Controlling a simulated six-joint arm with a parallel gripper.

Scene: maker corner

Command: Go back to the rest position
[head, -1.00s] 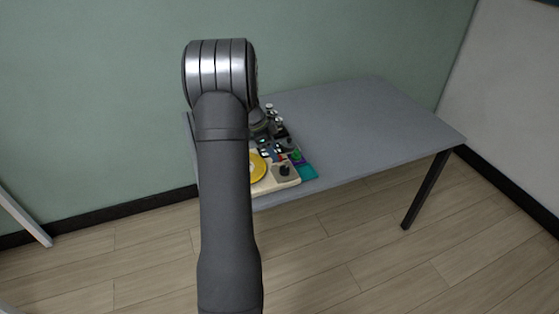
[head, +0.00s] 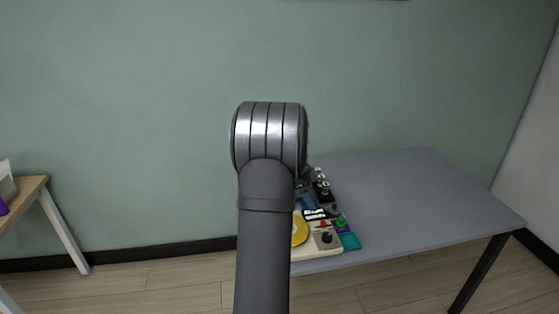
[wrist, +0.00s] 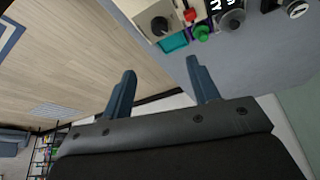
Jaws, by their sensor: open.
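My gripper (wrist: 158,88) shows in the wrist view with its two blue-grey fingers spread apart. It is open and nothing is between the fingers. In that view, the electronics on the table lie beyond the fingertips, apart from them. In the head view my arm rises through the middle of the picture and hides the gripper.
A grey table (head: 430,195) stands at right, its right part bare. A cluster of parts sits at its left end: a yellow disc (head: 299,229), a black knob (head: 326,237), a green knob (head: 341,222) and a teal piece (head: 350,241). A wooden table (head: 28,188) stands far left.

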